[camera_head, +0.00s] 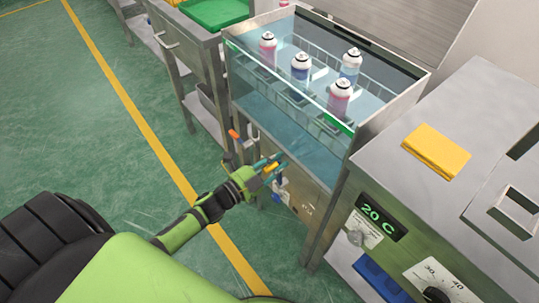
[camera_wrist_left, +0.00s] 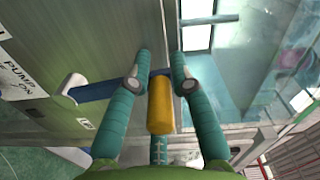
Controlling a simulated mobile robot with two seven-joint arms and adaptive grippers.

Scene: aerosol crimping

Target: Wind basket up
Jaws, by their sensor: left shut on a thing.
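The wire basket (camera_head: 318,52) sits in the upper part of a glass-fronted water tank (camera_head: 290,117). Several aerosol cans with white tops stand upright in it, including a red one (camera_head: 268,50) and a blue one (camera_head: 300,70). My left gripper (camera_head: 273,168) is at the tank's metal front, below the glass. It is shut on a yellow handle (camera_wrist_left: 159,105), which lies between its teal fingers in the left wrist view. A blue bar (camera_wrist_left: 97,92) shows behind the fingers there; its link to the handle is partly hidden. My right gripper is not in view.
A steel cabinet (camera_head: 440,140) with a green "20 C" display (camera_head: 376,213) and a yellow block (camera_head: 436,151) on top stands at the right. A steel table with a green tray (camera_head: 215,12) is at the back left. The green floor at left is clear.

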